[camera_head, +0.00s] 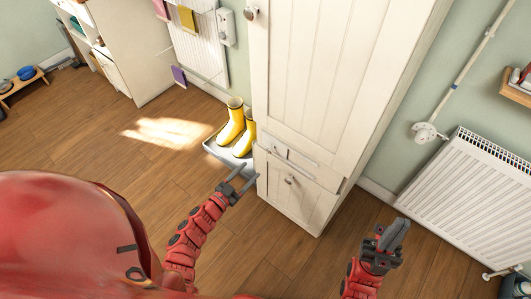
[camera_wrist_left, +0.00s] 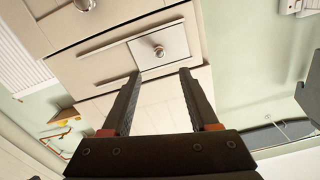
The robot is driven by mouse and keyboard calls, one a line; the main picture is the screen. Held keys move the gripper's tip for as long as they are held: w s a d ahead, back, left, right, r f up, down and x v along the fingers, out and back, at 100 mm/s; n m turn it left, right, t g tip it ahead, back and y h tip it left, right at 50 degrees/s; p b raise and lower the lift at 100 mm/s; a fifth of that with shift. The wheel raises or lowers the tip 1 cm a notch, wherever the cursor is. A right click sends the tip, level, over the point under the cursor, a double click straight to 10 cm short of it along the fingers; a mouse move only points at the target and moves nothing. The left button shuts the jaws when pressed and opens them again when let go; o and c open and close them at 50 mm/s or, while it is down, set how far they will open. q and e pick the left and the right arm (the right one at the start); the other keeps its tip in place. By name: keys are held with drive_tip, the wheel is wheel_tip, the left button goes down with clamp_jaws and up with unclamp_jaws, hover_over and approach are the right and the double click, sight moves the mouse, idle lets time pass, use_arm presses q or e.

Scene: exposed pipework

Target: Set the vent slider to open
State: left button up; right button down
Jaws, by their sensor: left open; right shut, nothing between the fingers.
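The tall cream cabinet (camera_head: 318,75) has a band across its lower part. The vent slider (camera_head: 279,149) appears to be the small pale plate near the left end of this band. In the left wrist view, that plate (camera_wrist_left: 172,38) carries a round metal knob and sits just beyond my fingertips. My left gripper (camera_head: 249,170) is open and empty, just left of the cabinet's lower front in the head view. In the left wrist view, its fingers (camera_wrist_left: 160,74) straddle the line to the knob without touching it. My right gripper (camera_head: 398,230) is shut and empty, right of the cabinet.
A lower door knob (camera_head: 291,180) sits below the band. Yellow boots (camera_head: 234,126) stand in a grey tray (camera_head: 221,154) left of the cabinet. A white radiator (camera_head: 470,195) is on the right wall. Wooden floor (camera_head: 95,150) is clear at the left.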

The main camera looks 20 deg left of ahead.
sight(268, 152)
use_arm(q)
drive_tip(key=x, duration=1)
drive_tip(key=shift+w+d, duration=0.1)
clamp_jaws()
idle(1.1)
